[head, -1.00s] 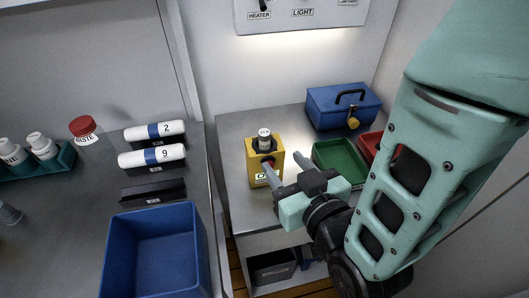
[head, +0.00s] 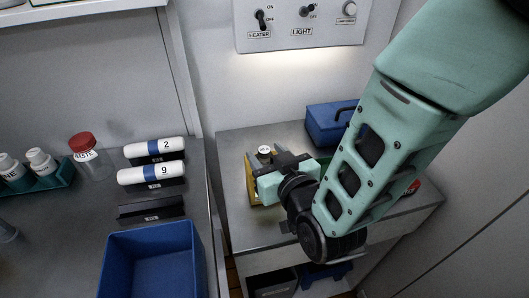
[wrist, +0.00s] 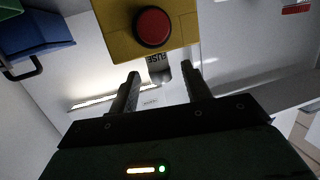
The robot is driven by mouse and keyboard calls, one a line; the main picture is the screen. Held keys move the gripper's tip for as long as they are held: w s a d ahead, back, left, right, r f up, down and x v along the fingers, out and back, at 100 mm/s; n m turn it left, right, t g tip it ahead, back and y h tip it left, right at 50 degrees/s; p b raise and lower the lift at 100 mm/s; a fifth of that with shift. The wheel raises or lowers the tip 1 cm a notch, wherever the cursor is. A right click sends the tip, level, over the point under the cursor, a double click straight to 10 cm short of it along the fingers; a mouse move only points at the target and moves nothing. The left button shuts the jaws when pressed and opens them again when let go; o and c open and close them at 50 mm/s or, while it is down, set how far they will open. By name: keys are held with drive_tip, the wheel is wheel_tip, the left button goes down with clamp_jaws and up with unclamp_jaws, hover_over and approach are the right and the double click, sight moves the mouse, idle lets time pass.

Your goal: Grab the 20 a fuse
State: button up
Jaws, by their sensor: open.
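A small white cylinder with a dark printed band (head: 264,150), apparently the fuse, stands upright on the yellow box (head: 251,186). Its rating cannot be read. In the wrist view, the yellow box (wrist: 115,40) with its red button (wrist: 153,27) is at the top, and a pale grey piece marked "FUSE" (wrist: 157,67) shows beside it. My gripper (head: 268,168) is at the box, hiding much of its front. In the wrist view its open fingers (wrist: 160,72) lie either side of the marked piece in the picture. No contact with it is visible.
A blue toolbox (head: 328,124) stands behind, right of the box. My arm hides most of the bench's right side. A blue bin (head: 150,232) and numbered white cylinders (head: 152,174) are on the left counter. A switch panel (head: 300,28) is on the wall above.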

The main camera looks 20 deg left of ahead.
drive_tip(key=shift+x, duration=1)
clamp_jaws()
